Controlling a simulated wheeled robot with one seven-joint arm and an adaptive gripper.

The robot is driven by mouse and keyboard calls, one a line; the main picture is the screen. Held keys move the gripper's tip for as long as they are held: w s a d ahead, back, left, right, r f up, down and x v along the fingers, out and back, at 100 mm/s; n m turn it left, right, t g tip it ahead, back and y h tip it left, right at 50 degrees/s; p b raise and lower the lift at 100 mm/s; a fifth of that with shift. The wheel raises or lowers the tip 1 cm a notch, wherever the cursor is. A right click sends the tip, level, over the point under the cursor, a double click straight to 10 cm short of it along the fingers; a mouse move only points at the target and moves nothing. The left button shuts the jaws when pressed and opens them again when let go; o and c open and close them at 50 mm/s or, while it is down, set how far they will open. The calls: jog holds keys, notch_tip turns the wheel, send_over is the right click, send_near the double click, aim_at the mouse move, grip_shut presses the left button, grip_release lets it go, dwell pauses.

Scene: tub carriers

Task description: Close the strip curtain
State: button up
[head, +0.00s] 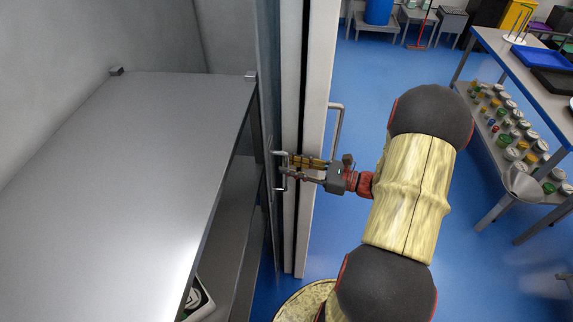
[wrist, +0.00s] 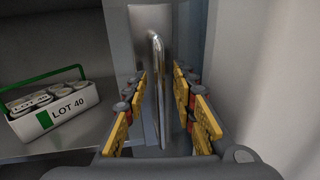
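The strip curtain (head: 267,70) seems to be the narrow grey-blue upright panel beside the metal shelf in the head view, seen almost edge-on. A metal bar handle (head: 277,152) stands out from its edge. In the wrist view the handle (wrist: 157,65) runs upright on a grey panel. My gripper (head: 288,166) reaches in from the right at the handle. In the wrist view the yellow-padded fingers of my gripper (wrist: 158,80) stand apart on either side of the handle, with gaps visible. Whether either finger touches it is unclear.
A metal shelf (head: 150,130) fills the left. A pale door panel (head: 318,70) with another handle (head: 337,130) stands close right.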

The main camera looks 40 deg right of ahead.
jog(key=shift+w+a, duration=0.4)
jog(key=shift+w, duration=0.2)
jog(key=c, duration=0.3)
jog(key=c, duration=0.4)
grip_shut()
